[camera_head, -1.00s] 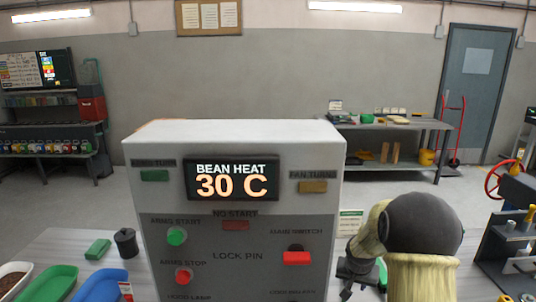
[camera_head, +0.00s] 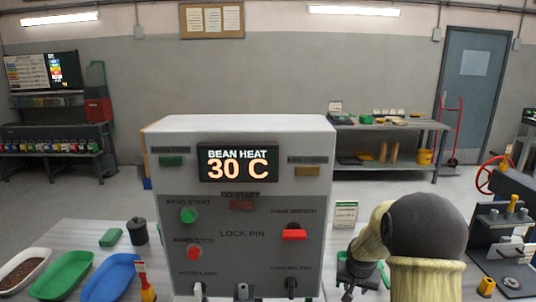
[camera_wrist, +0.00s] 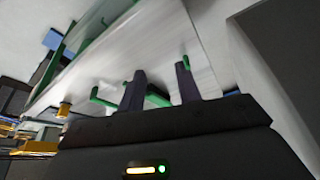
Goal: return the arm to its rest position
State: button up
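My arm is folded at the lower right of the head view, with its beige links and dark joint cap close to the camera. My gripper (camera_head: 360,284) hangs below it, just right of the grey control panel (camera_head: 240,215). In the wrist view my gripper (camera_wrist: 160,70) shows two dark fingers standing apart. Nothing is visibly held between them; a green part (camera_wrist: 157,98) shows behind the fingers. The panel's display reads BEAN HEAT 30 C.
Left of the panel are a green tray (camera_head: 62,274), a blue tray (camera_head: 110,278), a tray of beans (camera_head: 22,268) and a dark canister (camera_head: 137,231). Right of my arm stands a dark fixture (camera_head: 505,240) with a red wheel. Open floor lies behind the table.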

jog(key=s+a+r+n, duration=0.1)
jog(key=s+a, duration=0.2)
jog(key=s, duration=0.4)
jog(key=s+a+r+n+g+y, duration=0.1)
jog(key=s+a+r, duration=0.1)
jog(key=s, duration=0.6)
jog(key=s+a+r+n, duration=0.2)
jog(key=s+a, duration=0.3)
jog(key=s, duration=0.3)
jog(key=shift+s+y, duration=0.25)
jog(key=shift+y, duration=0.05)
jog(key=shift+o, duration=0.3)
jog(key=shift+w+d, duration=0.1)
jog(key=shift+d, duration=0.1)
